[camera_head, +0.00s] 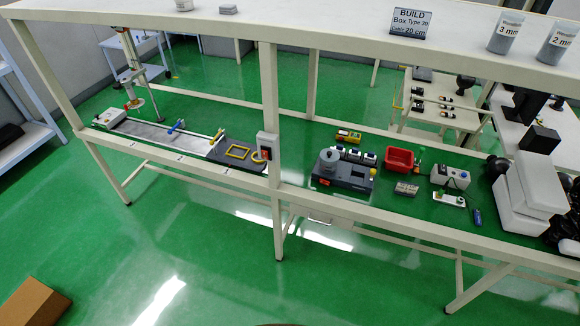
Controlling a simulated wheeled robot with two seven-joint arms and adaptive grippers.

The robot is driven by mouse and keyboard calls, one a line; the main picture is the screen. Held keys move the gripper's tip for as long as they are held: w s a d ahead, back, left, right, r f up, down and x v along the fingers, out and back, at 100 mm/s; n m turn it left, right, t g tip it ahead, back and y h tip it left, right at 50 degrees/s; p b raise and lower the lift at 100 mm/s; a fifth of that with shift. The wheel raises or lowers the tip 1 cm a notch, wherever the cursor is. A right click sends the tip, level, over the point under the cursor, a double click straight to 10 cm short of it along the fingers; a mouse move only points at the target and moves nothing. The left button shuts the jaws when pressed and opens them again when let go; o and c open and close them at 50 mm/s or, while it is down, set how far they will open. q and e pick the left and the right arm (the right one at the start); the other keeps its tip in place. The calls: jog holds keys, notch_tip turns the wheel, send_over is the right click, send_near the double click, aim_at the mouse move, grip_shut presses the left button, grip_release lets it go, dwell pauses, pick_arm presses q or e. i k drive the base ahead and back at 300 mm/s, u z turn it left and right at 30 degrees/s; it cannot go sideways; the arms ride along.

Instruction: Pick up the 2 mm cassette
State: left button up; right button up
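A grey cylindrical container labelled "2 mm" (557,42) stands upright on the white top shelf at the far right of the head view. A similar container labelled "3 mm" (505,31) stands just left of it, apart from it. Nothing is seen touching either one. I cannot make out either of my grippers in this view.
A "BUILD" sign (410,22) stands on the top shelf (330,32), left of the containers. The lower bench holds a grey machine (343,172), a red bin (399,160) and white boxes (518,212). A cardboard box (32,303) lies on the green floor, which is largely clear.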

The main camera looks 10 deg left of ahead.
aim_at(340, 147)
jog(key=z, duration=0.2)
jog(key=k, duration=0.3)
jog(key=u, duration=1.55)
jog(key=i, duration=1.55)
jog(key=z, duration=0.35)
